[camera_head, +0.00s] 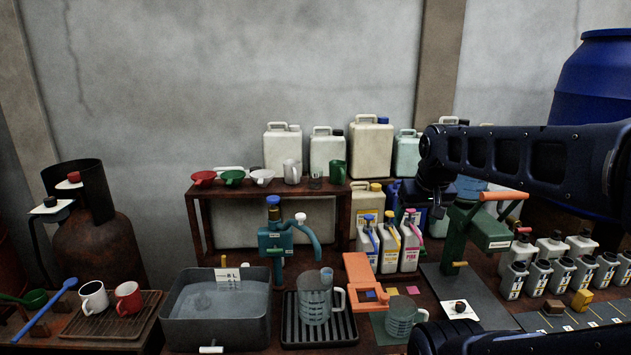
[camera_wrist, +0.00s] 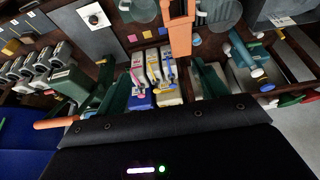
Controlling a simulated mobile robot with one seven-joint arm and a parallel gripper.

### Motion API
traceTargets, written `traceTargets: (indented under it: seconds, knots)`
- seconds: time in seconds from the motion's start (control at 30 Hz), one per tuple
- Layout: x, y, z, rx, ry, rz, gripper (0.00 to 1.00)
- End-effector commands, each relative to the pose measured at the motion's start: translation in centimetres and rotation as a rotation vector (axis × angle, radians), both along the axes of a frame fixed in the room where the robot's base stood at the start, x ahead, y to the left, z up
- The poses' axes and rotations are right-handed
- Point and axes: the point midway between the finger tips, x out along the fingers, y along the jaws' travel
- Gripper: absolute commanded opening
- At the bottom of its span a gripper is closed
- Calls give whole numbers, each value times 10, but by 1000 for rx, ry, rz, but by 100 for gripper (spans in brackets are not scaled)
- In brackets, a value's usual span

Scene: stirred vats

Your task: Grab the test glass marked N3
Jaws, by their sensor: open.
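I cannot make out the mark N3 on anything. A small clear glass (camera_head: 315,182) stands on the wooden shelf at the back, between a white jug and a green mug; any mark on it is too small to read. A clear graduated jug (camera_head: 314,305) stands on a black ribbed tray, and another (camera_head: 402,319) stands to its right. In the wrist view my gripper (camera_wrist: 156,88) is open and empty, its two fingers apart above the bench. In the head view my arm reaches in from the right, its end over the bottles and green press.
Grey basin (camera_head: 216,332) with liquid stands left of the ribbed tray (camera_head: 290,340). Labelled bottles (camera_head: 388,245) stand mid-bench. The green press (camera_head: 470,235) has an orange handle. Several small grey bottles (camera_head: 563,270) line the right. Mugs (camera_head: 93,298) stand on the left tray.

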Motion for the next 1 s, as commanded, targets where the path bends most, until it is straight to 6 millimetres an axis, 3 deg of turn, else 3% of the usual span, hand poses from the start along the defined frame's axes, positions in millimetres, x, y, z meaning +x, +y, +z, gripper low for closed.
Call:
traceTargets:
  seconds: [0.33, 0.47, 0.77, 1.0]
  knots:
    - [2, 0, 1, -1, 0, -1, 78]
    - [16, 2, 9, -4, 4, -16, 78]
    - [99, 14, 42, -29, 5, -107, 78]
    - [174, 38, 59, -47, -11, -179, 78]
